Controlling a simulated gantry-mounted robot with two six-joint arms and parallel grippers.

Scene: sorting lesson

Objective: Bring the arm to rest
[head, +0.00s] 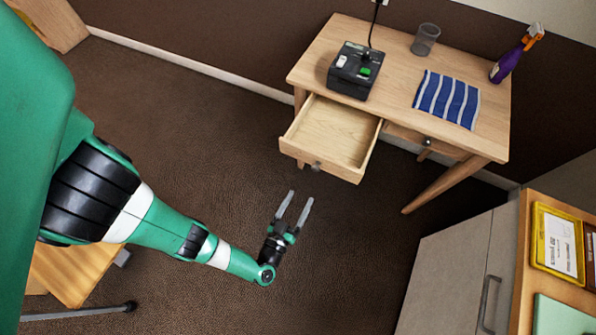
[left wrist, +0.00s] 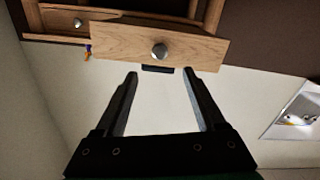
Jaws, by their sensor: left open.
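My left gripper (head: 296,210) is open and empty in the head view. It hangs over the brown floor, in front of and below the open drawer (head: 337,131) of the wooden desk (head: 400,63). In the left wrist view my two fingers (left wrist: 158,90) are spread apart with nothing between them. The drawer front (left wrist: 120,47) with its round metal knob (left wrist: 160,50) shows beyond the fingertips. The fingers look apart from it. My right gripper is in neither view.
The desk holds a black box with switches (head: 355,70), a grey cup (head: 425,39), a blue striped cloth (head: 447,98) and a purple spray bottle (head: 507,64). A grey cabinet (head: 446,275) stands at lower right. Bare floor lies around my gripper.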

